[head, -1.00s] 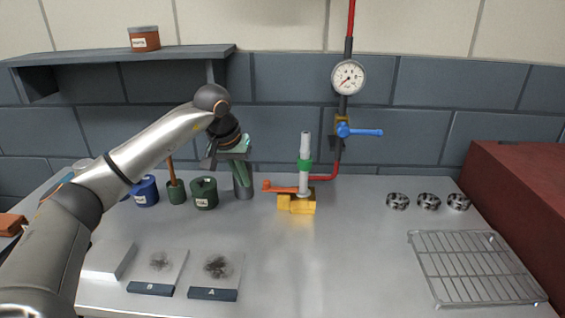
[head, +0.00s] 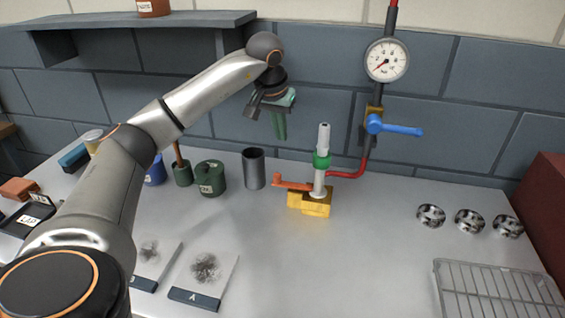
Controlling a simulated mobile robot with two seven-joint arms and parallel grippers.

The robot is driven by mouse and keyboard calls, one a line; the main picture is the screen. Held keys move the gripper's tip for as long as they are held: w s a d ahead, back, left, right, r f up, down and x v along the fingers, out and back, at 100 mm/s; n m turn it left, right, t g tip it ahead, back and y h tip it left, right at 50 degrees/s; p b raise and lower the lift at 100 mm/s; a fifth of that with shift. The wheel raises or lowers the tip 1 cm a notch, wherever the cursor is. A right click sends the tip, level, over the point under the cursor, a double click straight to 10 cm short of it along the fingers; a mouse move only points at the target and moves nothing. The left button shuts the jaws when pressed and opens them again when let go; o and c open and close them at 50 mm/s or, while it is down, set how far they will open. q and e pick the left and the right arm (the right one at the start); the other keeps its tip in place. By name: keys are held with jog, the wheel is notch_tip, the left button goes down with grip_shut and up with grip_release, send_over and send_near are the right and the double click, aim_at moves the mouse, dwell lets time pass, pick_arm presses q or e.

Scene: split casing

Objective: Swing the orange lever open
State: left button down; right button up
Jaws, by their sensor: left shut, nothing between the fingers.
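The orange lever (head: 292,184) lies roughly level and points left from the yellow block (head: 312,203) on the table. A pale upright tube (head: 322,145) with a green ring (head: 321,161) rises from the block beside the lever. My left gripper (head: 279,134) hangs in the air above and behind the lever, to its left in the picture. Its green fingers point down, shut and empty, apart from the lever. My right gripper is not in view.
A blue-handled valve (head: 398,129) and a gauge (head: 387,60) are on the red pipe (head: 351,170) behind. A grey cup (head: 253,169) and green pot (head: 210,178) stand left. Several metal rings (head: 469,221) and a wire rack (head: 495,292) lie right. The table front centre is clear.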

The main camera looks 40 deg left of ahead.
pick_arm(q)
notch_tip(320, 180, down, 10)
jog(key=p, duration=0.1)
jog(key=shift+s+d+r, duration=0.15)
jog(key=shift+s+r, duration=0.1)
jog(key=shift+s, duration=0.05)
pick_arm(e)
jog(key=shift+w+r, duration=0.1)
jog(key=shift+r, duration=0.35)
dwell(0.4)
